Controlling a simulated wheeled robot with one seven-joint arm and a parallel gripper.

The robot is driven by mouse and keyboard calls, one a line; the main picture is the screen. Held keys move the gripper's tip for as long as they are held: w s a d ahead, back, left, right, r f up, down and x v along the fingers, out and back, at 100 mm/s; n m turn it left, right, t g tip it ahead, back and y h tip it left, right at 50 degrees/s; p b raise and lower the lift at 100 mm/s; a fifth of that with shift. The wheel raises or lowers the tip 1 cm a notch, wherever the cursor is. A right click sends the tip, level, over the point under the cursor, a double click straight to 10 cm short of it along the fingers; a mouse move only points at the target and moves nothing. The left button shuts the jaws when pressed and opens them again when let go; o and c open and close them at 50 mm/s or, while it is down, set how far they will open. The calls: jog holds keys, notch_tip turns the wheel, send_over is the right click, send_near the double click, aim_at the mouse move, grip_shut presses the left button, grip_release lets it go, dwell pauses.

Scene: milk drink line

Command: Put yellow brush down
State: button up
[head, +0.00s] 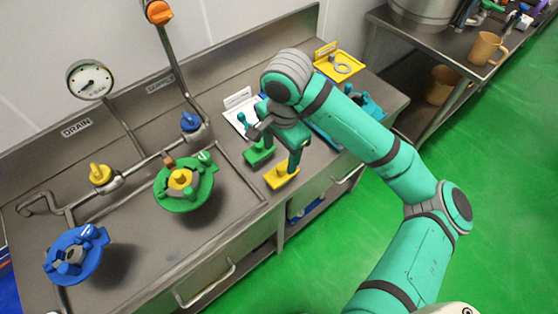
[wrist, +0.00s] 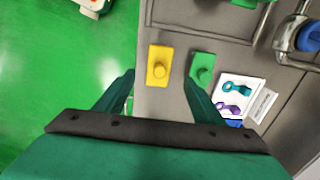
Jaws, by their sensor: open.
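The yellow brush (head: 281,178) stands on the steel bench near its front edge, a yellow block with a round knob on top. In the wrist view the yellow brush (wrist: 158,66) shows whole, between the fingertips in the picture, with nothing gripping it. My gripper (head: 280,157) points down above the bench, by the yellow brush and a green brush (head: 259,152). In the wrist view my gripper (wrist: 160,82) has its fingers spread and empty. The exact height of the fingertips above the brush is hard to tell.
The green brush stands close beside the yellow one. A white tray (wrist: 258,94) with teal and purple tools lies beyond it. A green valve (head: 185,201), a blue valve (head: 75,253) and pipes occupy the left. A yellow tray (head: 347,62) is at the back.

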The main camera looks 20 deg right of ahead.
notch_tip(320, 180, up, 2)
jog(key=shift+r, duration=0.1)
dwell(0.7)
